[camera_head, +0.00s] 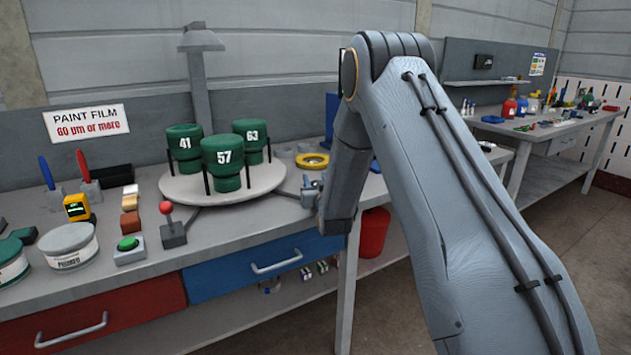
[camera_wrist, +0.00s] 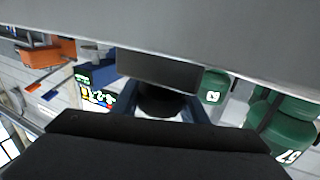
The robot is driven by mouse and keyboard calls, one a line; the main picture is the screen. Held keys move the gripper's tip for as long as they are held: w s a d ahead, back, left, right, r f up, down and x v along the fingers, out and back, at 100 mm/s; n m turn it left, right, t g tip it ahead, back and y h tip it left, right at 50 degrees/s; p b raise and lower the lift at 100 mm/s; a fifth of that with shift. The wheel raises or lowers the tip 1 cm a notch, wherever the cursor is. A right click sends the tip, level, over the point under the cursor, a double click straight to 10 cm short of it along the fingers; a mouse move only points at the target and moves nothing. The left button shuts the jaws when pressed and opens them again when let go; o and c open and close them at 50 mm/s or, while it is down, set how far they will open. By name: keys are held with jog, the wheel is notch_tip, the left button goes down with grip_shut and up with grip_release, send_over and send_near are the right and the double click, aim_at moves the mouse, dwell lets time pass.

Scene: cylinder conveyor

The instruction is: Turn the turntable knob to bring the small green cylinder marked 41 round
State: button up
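The green cylinder marked 41 (camera_head: 184,142) stands upright at the back left of the round light turntable (camera_head: 195,190) in the head view. The cylinder marked 57 (camera_head: 223,162) is at the front, and the one marked 63 (camera_head: 251,140) is at the back right. The number 57 cylinder also shows at the right edge of the wrist view (camera_wrist: 284,132).
A red-ball lever (camera_head: 168,222) and a green push button (camera_head: 129,249) stand at the bench front, left of the turntable. A yellow ring (camera_head: 312,161) lies behind my gripper. A lamp post (camera_head: 201,85) rises behind the cylinders. Tubs and blocks crowd the left.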

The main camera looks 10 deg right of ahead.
jog(key=shift+d+m+g+h+b, duration=0.2)
jog(key=shift+m+h+b, duration=0.3)
jog(key=shift+h, duration=0.45)
jog(key=shift+d+m+g+h+b, duration=0.15)
jog(key=shift+m+h+b, duration=0.1)
jog(key=shift+m+h, duration=0.6)
jog(key=shift+s+d+m+g+h+b, duration=0.1)
jog(key=shift+d+m+g+h+b, duration=0.2)
jog(key=shift+m+h, duration=0.5)
jog(key=shift+s+d+m+g+h+b, duration=0.15)
jog(key=shift+m+g+h, duration=0.2)
jog(key=shift+h, duration=0.85)
jog(key=o, duration=1)
jog(key=shift+o, duration=0.2)
jog(key=v, duration=0.7)
jog(key=shift+s+a+b, duration=0.15)
jog(key=shift+s+b, duration=0.2)
jog(key=shift+s, duration=0.05)
